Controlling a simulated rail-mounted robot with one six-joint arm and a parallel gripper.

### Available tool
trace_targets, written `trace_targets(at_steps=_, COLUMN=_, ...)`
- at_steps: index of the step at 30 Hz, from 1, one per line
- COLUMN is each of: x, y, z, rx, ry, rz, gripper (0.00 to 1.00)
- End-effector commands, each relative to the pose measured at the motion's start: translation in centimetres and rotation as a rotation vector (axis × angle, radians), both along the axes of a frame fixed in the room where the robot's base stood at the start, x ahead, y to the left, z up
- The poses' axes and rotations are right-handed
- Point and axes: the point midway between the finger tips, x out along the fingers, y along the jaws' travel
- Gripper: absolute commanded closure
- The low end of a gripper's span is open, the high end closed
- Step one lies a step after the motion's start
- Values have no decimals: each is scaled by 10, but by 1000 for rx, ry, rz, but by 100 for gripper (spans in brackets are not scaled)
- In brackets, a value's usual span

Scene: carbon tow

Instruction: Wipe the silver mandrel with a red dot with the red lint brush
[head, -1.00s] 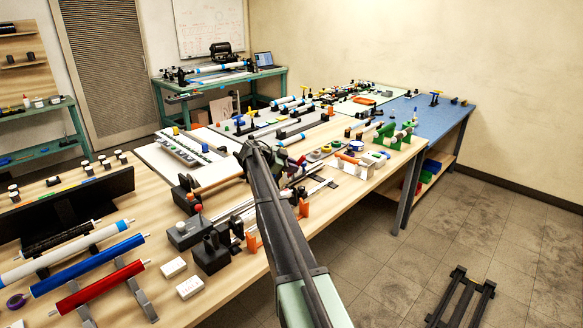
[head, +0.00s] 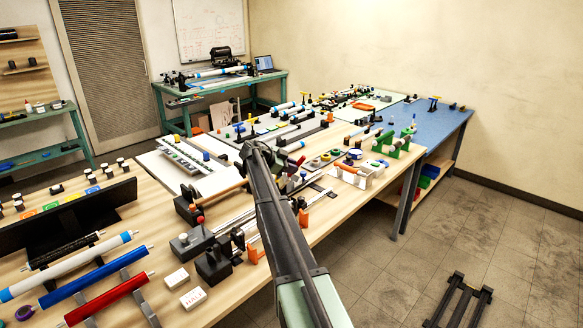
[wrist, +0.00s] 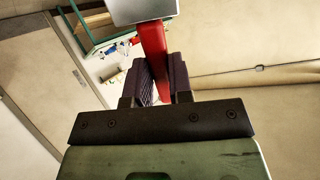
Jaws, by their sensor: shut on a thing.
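My gripper (wrist: 160,70) is shut on the red handle of the lint brush (wrist: 152,50), between its dark ridged fingers. The brush's pale grey head (wrist: 142,10) is cut off by the top edge of the wrist view. In the head view my gripper is small and partly hidden behind my arm, with a bit of red (head: 300,160) beside it above the bench. Thin silver rods (head: 238,219) lie along the bench just left of my arm. I cannot make out which silver mandrel bears a red dot.
The wooden bench (head: 340,215) is crowded. Blue (head: 95,277) and red (head: 108,300) rollers lie at front left. Dark grey blocks (head: 190,243) and white boxes (head: 177,279) stand left of my arm. Green stands (head: 385,143) are far right. The floor at right is mostly clear.

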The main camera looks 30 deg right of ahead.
Motion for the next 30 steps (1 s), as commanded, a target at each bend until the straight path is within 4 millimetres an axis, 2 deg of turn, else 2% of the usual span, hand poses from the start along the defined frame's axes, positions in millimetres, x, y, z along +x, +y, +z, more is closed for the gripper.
trace_targets(at_steps=10, x=0, y=1, z=-2, rx=0, ry=0, rz=0, gripper=100)
trace_targets(at_steps=20, x=2, y=24, z=-17, rx=-2, ry=0, rz=0, gripper=100)
trace_targets(at_steps=27, x=1, y=24, z=-16, rx=-2, ry=1, rz=-1, gripper=100)
trace_targets(at_steps=30, x=-9, y=17, z=-13, rx=-2, ry=1, rz=-22, gripper=100)
